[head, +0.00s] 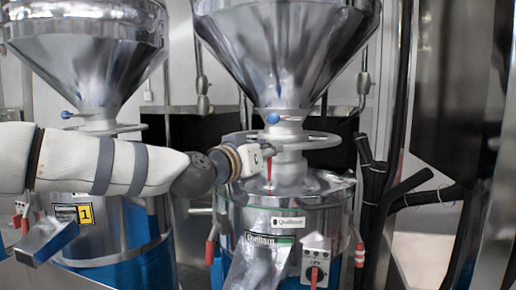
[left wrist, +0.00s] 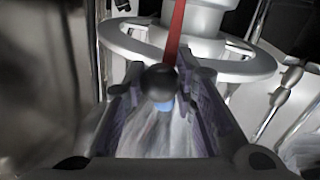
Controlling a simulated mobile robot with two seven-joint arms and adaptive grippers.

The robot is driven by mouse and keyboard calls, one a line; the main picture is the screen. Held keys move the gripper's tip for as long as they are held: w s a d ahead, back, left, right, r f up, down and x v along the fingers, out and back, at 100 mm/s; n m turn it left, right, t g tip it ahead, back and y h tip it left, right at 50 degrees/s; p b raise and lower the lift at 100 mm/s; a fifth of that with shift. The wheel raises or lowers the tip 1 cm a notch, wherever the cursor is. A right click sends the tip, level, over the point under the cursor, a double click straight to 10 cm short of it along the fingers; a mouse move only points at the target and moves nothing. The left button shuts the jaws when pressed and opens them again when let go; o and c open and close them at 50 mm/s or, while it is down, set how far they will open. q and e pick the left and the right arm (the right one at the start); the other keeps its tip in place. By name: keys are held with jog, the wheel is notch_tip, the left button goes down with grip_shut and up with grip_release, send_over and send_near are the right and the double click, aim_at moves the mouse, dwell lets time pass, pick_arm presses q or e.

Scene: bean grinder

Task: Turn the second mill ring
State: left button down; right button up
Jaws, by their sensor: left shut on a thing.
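The second mill (head: 285,190) stands right of centre in the head view, under a large metal hopper (head: 285,45). Its grey ring (head: 322,141) circles the neck and also shows in the left wrist view (left wrist: 240,65). My left gripper (head: 266,150) is at the near left side of this ring. In the left wrist view its fingers (left wrist: 158,88) are on both sides of a black round knob (left wrist: 158,80), with a red rod (left wrist: 175,35) rising behind it. The gripper is shut on this knob; the exact contact is hard to see. A blue ball (head: 272,118) shows just above the gripper.
The first mill (head: 120,245), with a yellow "1" label, stands at left behind my arm. A metal chute (head: 255,265) and a red switch (head: 314,275) are on the second mill's front. Black hoses (head: 375,185) and a metal post stand close on the right.

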pick_arm(q)
jog(key=shift+d+f, duration=0.2)
jog(key=c, duration=1.3)
grip_release()
jog(key=shift+r, duration=0.1)
jog(key=shift+a, duration=0.1)
jog(key=shift+s+a, duration=0.1)
jog(key=shift+s, duration=0.1)
jog(key=v, duration=1.1)
jog(key=shift+s, duration=0.3)
